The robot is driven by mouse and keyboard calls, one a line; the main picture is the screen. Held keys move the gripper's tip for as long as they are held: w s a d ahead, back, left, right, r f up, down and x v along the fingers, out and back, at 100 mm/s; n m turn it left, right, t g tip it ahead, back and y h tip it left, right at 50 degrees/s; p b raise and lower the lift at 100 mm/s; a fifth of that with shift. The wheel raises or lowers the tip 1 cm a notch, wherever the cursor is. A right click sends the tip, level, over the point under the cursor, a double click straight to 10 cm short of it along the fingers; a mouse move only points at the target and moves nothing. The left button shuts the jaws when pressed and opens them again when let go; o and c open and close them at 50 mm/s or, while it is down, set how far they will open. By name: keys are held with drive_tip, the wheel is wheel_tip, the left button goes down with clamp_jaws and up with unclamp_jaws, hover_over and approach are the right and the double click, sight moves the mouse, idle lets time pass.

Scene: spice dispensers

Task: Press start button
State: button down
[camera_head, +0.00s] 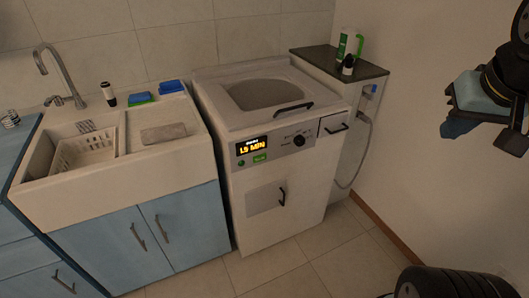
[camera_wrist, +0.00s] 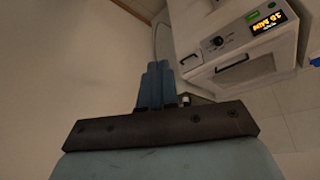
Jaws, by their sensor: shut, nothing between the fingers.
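The white washing machine (camera_head: 275,200) stands at the centre of the head view. Its front panel has a lit display (camera_head: 252,146) reading "15 MIN", a small round green button (camera_head: 241,163) at lower left, a green label (camera_head: 260,158) and a black dial (camera_head: 299,140). I cannot read which control is marked start. The wrist view shows the machine (camera_wrist: 232,55) upside down at upper right, with its lit display (camera_wrist: 268,24). My gripper (camera_head: 455,127) is at the upper right of the head view, well apart from the panel. Its blue fingers (camera_wrist: 155,68) are shut and empty in the wrist view.
A sink cabinet (camera_head: 120,170) with a basket stands left of the machine. A dark-topped cabinet (camera_head: 350,64) with a bottle stands at its right, with a hose (camera_head: 362,150) beside it. The tiled floor (camera_head: 290,272) in front of the machine is clear.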

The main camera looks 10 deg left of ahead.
drive_tip(key=w+a+f+n+h, duration=0.3)
drive_tip(key=w+f+n+h, duration=0.45)
drive_tip(key=n, duration=0.75)
drive_tip(key=w+a+f+n+h, duration=0.35)
drive_tip(key=w+f+n, duration=0.55)
drive_tip(key=w+n, duration=0.45)
drive_tip(key=w+a+f+n+t+y, duration=0.25)
drive_tip(key=a+f+n+t, duration=0.35)
drive_tip(key=a+f+n, duration=0.85)
drive_tip(key=s+a+f+n+t+y, duration=0.3)
drive_tip(key=a+f+n+y, duration=0.3)
drive_tip(key=a+f+n, duration=0.4)
drive_tip(key=a+n, duration=0.1)
drive_tip(key=n, duration=0.4)
drive_tip(key=shift+a+n+t, duration=0.3)
drive_tip(key=shift+a+n, duration=0.05)
drive_tip(key=shift+n, duration=0.05)
drive_tip(key=shift+w, duration=0.15)
